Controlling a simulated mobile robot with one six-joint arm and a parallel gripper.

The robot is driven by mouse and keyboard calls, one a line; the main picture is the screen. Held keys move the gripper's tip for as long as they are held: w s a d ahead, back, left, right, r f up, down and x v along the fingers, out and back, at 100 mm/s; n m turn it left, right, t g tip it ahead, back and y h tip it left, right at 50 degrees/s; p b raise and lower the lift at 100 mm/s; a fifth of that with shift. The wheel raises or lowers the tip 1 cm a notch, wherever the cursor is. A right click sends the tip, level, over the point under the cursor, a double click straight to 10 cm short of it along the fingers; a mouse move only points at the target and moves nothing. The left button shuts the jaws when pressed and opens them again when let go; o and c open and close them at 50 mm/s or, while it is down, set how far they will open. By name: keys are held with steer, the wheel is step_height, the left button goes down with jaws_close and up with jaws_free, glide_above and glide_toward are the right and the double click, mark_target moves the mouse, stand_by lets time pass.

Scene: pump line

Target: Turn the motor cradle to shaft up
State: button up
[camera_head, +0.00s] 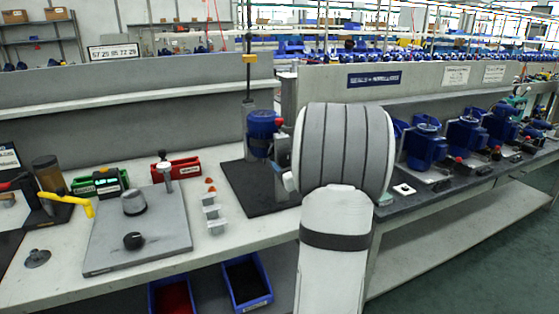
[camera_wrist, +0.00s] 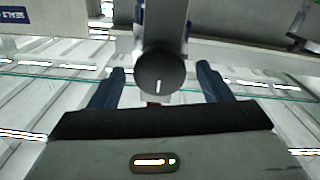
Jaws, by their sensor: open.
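A blue motor (camera_head: 262,128) stands at a grey holder on a black mat (camera_head: 240,180), left of my arm in the head view. My arm hides the holder's right side, so the cradle's full shape and the shaft direction cannot be told. In the wrist view, a dark round knob (camera_wrist: 160,78) with a short white line pointing down sits on a grey upright part (camera_wrist: 161,30). My gripper (camera_wrist: 160,70) is open, its two dark blue fingers apart on either side of the knob. No touch on the knob shows. In the head view the gripper is hidden behind my arm.
A grey plate (camera_head: 150,245) with a cone-like part and a black knob lies on the bench at left. Green (camera_head: 90,183) and red (camera_head: 185,165) bins stand behind it. Blue bins (camera_head: 247,283) hang below the front edge. Several blue pumps (camera_head: 425,145) line the right bench.

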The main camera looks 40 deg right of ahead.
steer(key=x, duration=0.4)
steer(key=shift+c, duration=0.4)
steer(key=c, duration=1.3)
steer(key=shift+d, duration=0.1)
